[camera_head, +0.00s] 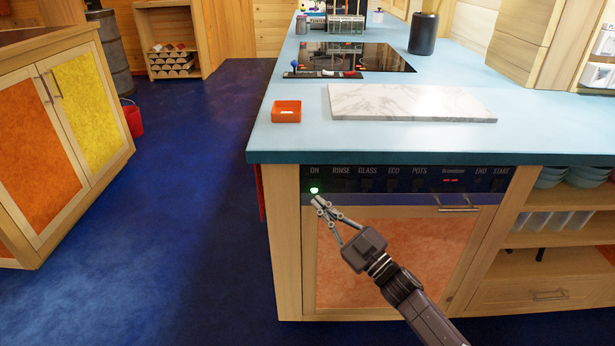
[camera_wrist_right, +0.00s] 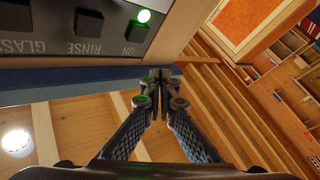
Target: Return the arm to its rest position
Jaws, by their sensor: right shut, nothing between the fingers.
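My right gripper (camera_head: 318,202) is shut and empty in the head view. Its fingertips are just below the lit green ON light (camera_head: 314,190) of the dishwasher panel (camera_head: 405,180). In the right wrist view the closed fingers (camera_wrist_right: 158,76) point toward the panel's lower edge, and the green light (camera_wrist_right: 144,16) glows beside the ON button (camera_wrist_right: 138,28). I cannot tell whether the fingertips touch the panel. My right arm reaches in from the lower right. My left gripper is not in view.
The dishwasher handle (camera_head: 457,209) sticks out to the right of the gripper. The blue floor (camera_head: 180,220) on the left is clear.

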